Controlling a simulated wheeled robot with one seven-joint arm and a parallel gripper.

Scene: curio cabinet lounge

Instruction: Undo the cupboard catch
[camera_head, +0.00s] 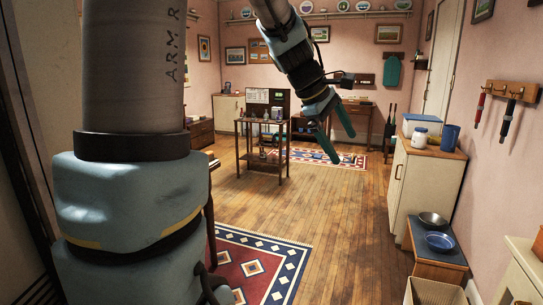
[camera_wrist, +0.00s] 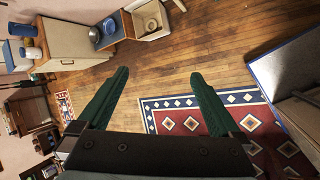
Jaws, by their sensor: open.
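My gripper (camera_head: 328,122) hangs in mid-air in the upper middle of the head view, with nothing between its fingers. In the wrist view its two green fingers (camera_wrist: 160,82) are spread apart over the wood floor and the rug. A white cupboard with a wooden top (camera_head: 428,187) stands at the right in the head view, well apart from my gripper. It shows turned sideways in the wrist view (camera_wrist: 82,38). A dark handle or catch (camera_head: 398,172) is on its front, too small to tell which. Another pale cupboard (camera_head: 523,268) is partly cut off at the lower right.
A low stand (camera_head: 437,258) with bowls and an open bin (camera_head: 433,292) sit before the white cupboard. A dark shelf cart (camera_head: 262,148) stands mid-room. A patterned rug (camera_head: 262,262) lies on the floor. The wood floor (camera_head: 345,220) between is clear.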

